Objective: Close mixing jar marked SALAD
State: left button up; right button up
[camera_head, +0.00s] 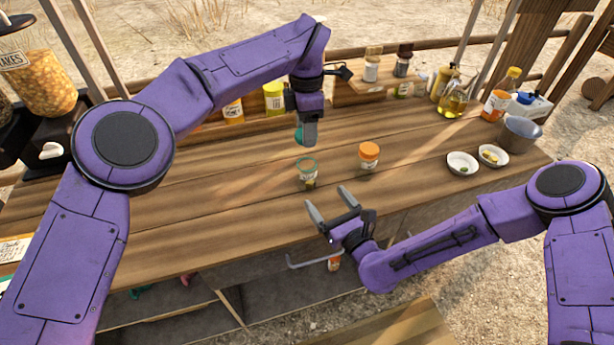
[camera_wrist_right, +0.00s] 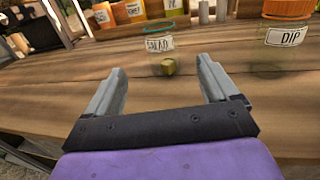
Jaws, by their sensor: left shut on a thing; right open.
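The SALAD jar (camera_head: 307,180) is a small clear jar with a teal rim, upright on the wooden counter near its front edge. In the right wrist view the SALAD jar (camera_wrist_right: 158,60) shows its label and a greenish lump inside. No lid is visible on it. My left gripper (camera_head: 304,135) is shut on a teal lid (camera_head: 299,133), mostly hidden by the fingers, above and behind the jar. My right gripper (camera_head: 331,205) is open and empty in front of the jar. In its wrist view the jar stands beyond the open fingers, apart from them.
The DIP jar (camera_wrist_right: 288,45) with an orange lid stands right of the SALAD jar; it also shows in the head view (camera_head: 368,160). Two white bowls (camera_head: 462,163) (camera_head: 493,156) and a metal pot (camera_head: 521,135) stand at the right. Bottles and a raised shelf (camera_head: 375,88) line the back.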

aim_at(311, 179)
pick_arm(q)
jog(key=shift+w+f, duration=0.4)
jog(key=shift+w, duration=0.25)
pick_arm(e)
jog(key=x, duration=0.5)
jog(key=shift+w+f, duration=0.35)
jog(key=shift+w, duration=0.05)
pick_arm(q)
jog(key=shift+s+r, duration=0.1)
jog(key=shift+s, duration=0.05)
pick_arm(e)
jog(key=x, duration=0.6)
jog(key=shift+w+a+r, duration=0.15)
jog(key=shift+w, duration=0.1)
pick_arm(q)
jog(key=shift+s, duration=0.1)
pick_arm(e)
jog(key=shift+s, duration=0.1)
jog(key=c, duration=1.5)
pick_arm(q)
jog(key=shift+f, duration=2.45)
jog(key=shift+f, duration=0.1)
jog(key=shift+f, duration=0.8)
jog(key=shift+f, duration=0.55)
